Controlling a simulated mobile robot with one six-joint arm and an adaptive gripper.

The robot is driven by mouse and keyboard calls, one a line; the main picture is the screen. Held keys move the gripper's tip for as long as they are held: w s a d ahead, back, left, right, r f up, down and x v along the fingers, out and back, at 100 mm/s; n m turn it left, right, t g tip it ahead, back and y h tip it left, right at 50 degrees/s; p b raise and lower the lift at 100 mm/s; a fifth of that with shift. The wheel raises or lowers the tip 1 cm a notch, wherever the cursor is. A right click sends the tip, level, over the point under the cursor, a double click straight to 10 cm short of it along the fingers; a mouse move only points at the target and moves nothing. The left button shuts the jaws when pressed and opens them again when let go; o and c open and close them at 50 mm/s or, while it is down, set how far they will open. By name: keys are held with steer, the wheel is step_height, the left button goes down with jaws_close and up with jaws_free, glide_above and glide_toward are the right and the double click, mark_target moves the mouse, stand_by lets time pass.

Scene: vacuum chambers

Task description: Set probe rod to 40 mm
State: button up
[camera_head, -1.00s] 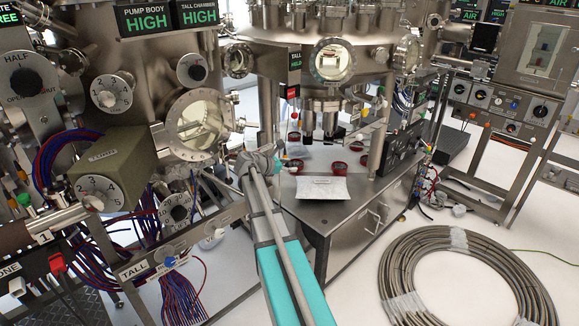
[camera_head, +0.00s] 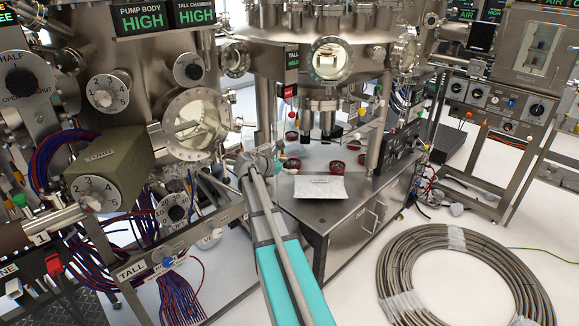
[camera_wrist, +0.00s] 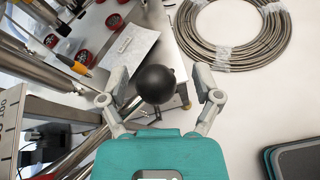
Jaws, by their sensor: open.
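In the wrist view a round black ball knob (camera_wrist: 155,84) stands between the two fingers of my gripper (camera_wrist: 160,74). The fingers are open, one on each side of the knob, with a gap to each. I cannot tell whether this knob is the end of the probe rod, since what lies behind it is hidden. In the head view my gripper (camera_head: 258,162) is at the end of my arm, in front of the bench; the knob cannot be made out there. A pale plate with scale marks (camera_wrist: 10,122) is at the left edge of the wrist view.
A bench (camera_head: 345,212) with red-rimmed items and a pale packet (camera_head: 320,187) stands beyond my gripper. Chambers and dial panels crowd the left, with blue and red cables (camera_head: 180,298) below. A hose coil (camera_head: 392,268) lies on the right floor, with clear floor around it.

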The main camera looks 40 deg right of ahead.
steer(key=shift+w, duration=0.15)
steer(key=shift+w+a+r, duration=0.1)
steer(key=shift+w+a, duration=0.05)
steer(key=shift+w, duration=0.05)
steer(key=shift+a+r, duration=0.1)
steer(key=shift+a, duration=0.2)
steer(key=p+v, duration=0.6)
steer(key=v, duration=0.7)
steer(key=s+a+f+m+y+b, duration=0.2)
steer(key=s+a+f+m+y, duration=0.2)
steer(key=a, duration=0.5)
steer(key=s+a+f+m+y+b, duration=0.2)
steer(key=s+a+f+m+y, duration=0.2)
steer(key=a+f, duration=0.4)
steer(key=shift+s+a+f+m+t, duration=0.35)
steer(key=shift+s+a+m, duration=0.25)
steer(key=shift+s+m, duration=0.2)
